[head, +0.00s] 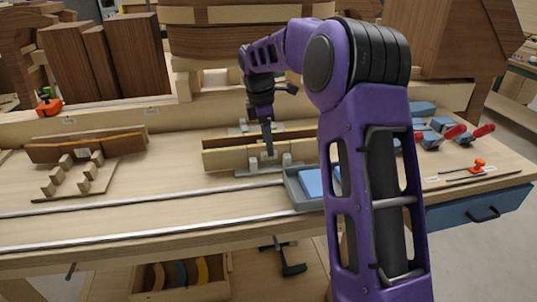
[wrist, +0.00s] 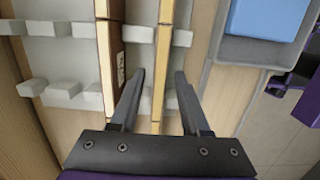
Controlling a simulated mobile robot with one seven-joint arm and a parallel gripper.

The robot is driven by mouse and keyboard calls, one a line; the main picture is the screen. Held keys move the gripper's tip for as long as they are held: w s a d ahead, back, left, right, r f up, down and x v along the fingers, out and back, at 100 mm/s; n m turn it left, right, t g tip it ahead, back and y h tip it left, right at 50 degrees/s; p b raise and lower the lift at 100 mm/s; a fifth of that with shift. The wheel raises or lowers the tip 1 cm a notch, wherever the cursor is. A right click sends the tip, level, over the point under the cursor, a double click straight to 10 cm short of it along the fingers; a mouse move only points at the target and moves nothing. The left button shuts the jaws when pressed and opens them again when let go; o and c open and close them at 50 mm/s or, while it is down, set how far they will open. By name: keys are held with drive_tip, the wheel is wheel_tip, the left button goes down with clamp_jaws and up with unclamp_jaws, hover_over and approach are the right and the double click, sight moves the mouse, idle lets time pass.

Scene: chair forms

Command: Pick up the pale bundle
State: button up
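The pale bundle (head: 228,158) is a long, light wooden strip standing on edge in a grey rack (head: 262,171) on the workbench. It runs up the middle of the wrist view (wrist: 165,40). My gripper (head: 268,150) points down at the rack. In the wrist view its two fingers (wrist: 160,74) are apart, with the pale bundle running between them. I cannot tell how deep the fingertips are or whether they touch it. A darker strip with a small label (wrist: 118,40) stands beside it, left of the fingers in the wrist view.
A grey tray with a blue block (head: 313,183) sits right of the rack, also at the wrist view's top right (wrist: 265,18). A brown board (head: 85,149) and a notched stand (head: 88,172) lie left. Red-handled tools (head: 455,132) lie right. The bench front is mostly clear.

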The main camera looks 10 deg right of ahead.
clamp_jaws()
idle(1.2)
